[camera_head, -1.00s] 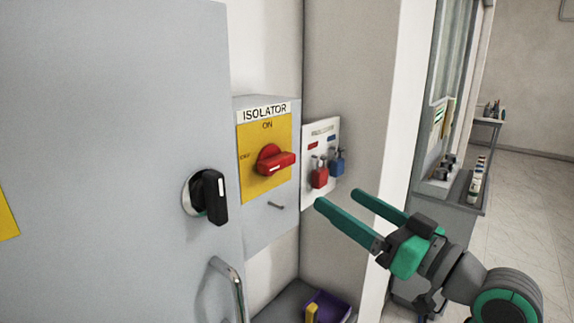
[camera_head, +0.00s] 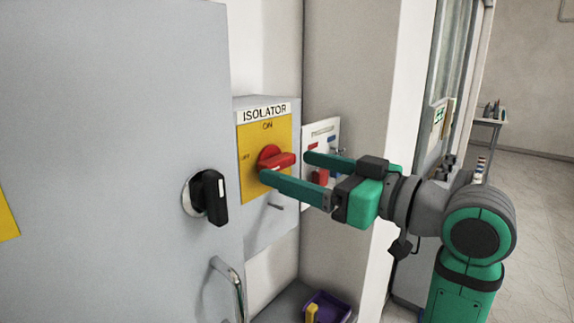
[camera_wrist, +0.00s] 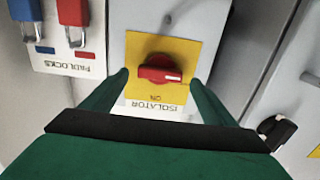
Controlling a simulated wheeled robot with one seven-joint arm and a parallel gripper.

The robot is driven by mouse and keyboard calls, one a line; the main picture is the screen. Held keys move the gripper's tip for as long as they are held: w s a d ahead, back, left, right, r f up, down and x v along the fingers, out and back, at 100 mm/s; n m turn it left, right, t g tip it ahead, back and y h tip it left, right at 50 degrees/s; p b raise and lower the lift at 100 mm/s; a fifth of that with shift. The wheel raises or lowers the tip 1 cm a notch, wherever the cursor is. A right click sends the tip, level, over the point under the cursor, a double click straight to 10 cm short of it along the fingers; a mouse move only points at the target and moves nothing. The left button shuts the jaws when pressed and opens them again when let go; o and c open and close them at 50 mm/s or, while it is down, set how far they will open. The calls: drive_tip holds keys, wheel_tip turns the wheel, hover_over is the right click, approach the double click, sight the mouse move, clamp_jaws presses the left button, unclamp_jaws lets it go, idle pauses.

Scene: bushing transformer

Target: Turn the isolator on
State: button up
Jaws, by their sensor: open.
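The isolator (camera_head: 265,222) is a grey box on the wall with a yellow plate marked ON at the top and OFF at the left. Its red rotary handle (camera_head: 270,157) lies roughly sideways, its white-marked end to the right in the head view. My gripper (camera_head: 283,166) is open in front of the box, its green fingers pointing at the handle. In the wrist view, the red handle (camera_wrist: 157,72) shows upside down between and beyond the two fingertips (camera_wrist: 158,76). Nothing is between the fingers that I can see; whether a finger touches the handle is unclear.
A padlock board (camera_head: 310,133) with red and blue padlocks hangs right of the isolator, partly behind my gripper. A grey cabinet door (camera_head: 110,120) with a black rotary handle (camera_head: 207,197) stands at the left. A purple tray (camera_head: 330,307) sits below.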

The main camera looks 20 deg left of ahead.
sight(276, 163)
drive_tip(key=shift+x, duration=1.5)
drive_tip(key=c, duration=1.1)
drive_tip(key=shift+o, duration=0.2)
